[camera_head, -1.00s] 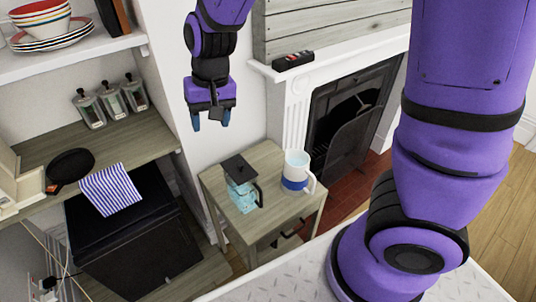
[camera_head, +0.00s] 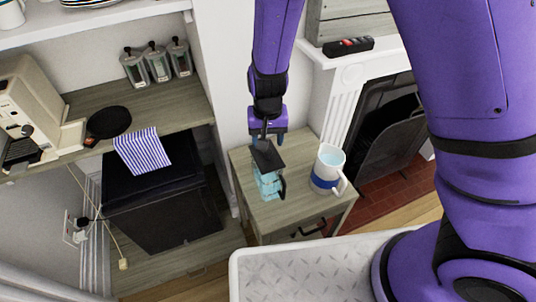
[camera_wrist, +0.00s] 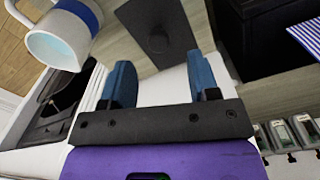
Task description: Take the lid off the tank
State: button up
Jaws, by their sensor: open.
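The tank (camera_head: 269,184) is a small clear, bluish vessel with a dark handle, standing on a wooden side table. Its dark flat lid (camera_head: 267,156) sits on top; in the wrist view the lid (camera_wrist: 130,22) shows a round knob (camera_wrist: 157,43). My gripper (camera_head: 268,138) hangs just above the lid, pointing down. Its two blue fingers are apart, with nothing between them in the wrist view (camera_wrist: 163,65). The knob lies a little beyond the fingertips there, roughly between them. The lid hides the tank's body in the wrist view.
A white and blue jug (camera_head: 328,168) with water stands close right of the tank on the side table (camera_head: 300,208). The fireplace mantel (camera_head: 365,55) is to the right. Left are a shelf with several jars, a black pan (camera_head: 109,122) and a striped cloth (camera_head: 142,151).

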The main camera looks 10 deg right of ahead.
aim_at(268, 151)
jog(key=shift+s+f, duration=0.15)
jog(key=shift+f, duration=1.2)
jog(key=shift+s+f, duration=0.15)
jog(key=shift+f, duration=1.2)
jog(key=c, duration=1)
jog(key=shift+r, duration=0.15)
jog(key=shift+r, duration=0.6)
notch_tip(268, 151, up, 2)
jog(key=shift+r, duration=0.15)
jog(key=s+r, duration=0.1)
jog(key=s, duration=1.5)
jog(key=shift+a, duration=0.45)
